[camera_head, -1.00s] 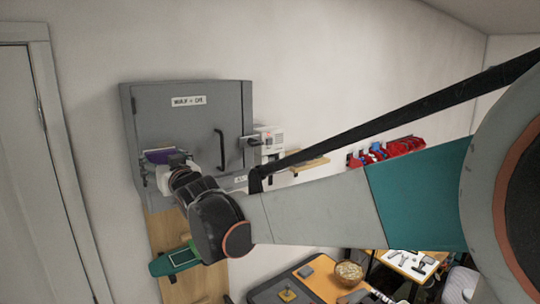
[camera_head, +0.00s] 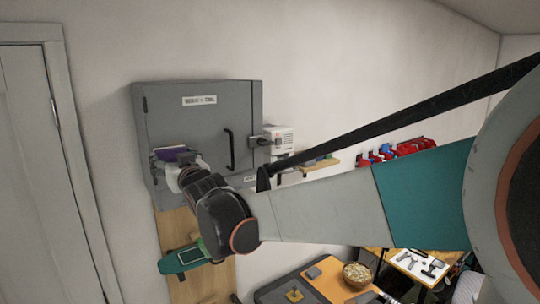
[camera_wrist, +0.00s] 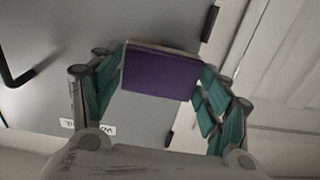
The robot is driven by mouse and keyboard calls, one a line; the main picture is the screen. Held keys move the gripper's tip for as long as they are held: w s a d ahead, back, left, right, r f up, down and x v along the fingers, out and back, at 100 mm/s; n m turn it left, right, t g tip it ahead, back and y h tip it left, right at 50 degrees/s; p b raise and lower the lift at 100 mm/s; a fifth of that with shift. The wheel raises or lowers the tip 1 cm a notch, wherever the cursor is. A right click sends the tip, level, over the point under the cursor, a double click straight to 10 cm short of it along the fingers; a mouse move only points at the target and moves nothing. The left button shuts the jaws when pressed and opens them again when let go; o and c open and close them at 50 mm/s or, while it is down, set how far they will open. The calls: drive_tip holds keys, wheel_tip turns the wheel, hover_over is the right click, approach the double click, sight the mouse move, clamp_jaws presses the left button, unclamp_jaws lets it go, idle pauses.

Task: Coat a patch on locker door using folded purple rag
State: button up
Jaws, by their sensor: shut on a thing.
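The folded purple rag (camera_wrist: 160,75) is held between the two fingers of my gripper (camera_wrist: 161,80), which is shut on it. In the head view the rag (camera_head: 177,154) shows as a purple strip in front of the lower left part of the grey locker door (camera_head: 205,125). My gripper (camera_head: 175,164) is partly hidden there by my own wrist. In the wrist view the door (camera_wrist: 60,40) fills the left and middle behind the rag. I cannot tell whether the rag touches the door. No coated patch can be made out.
A black handle (camera_head: 230,150) sits on the door's right side, with a white label (camera_head: 199,100) near the top. A white device (camera_head: 283,140) is right of the locker. A green board (camera_head: 181,259) is below on a wooden panel. A white door (camera_head: 35,170) stands left.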

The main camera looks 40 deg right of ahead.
sight(172, 158)
drive_tip(key=shift+w, duration=0.55)
drive_tip(key=shift+s, duration=0.1)
drive_tip(key=shift+r+b, duration=0.15)
drive_tip(key=shift+b, duration=0.15)
idle(0.4)
drive_tip(key=shift+s+p, duration=0.65)
drive_tip(key=shift+s, duration=2.2)
drive_tip(key=s, duration=0.3)
drive_tip(key=shift+p, duration=0.4)
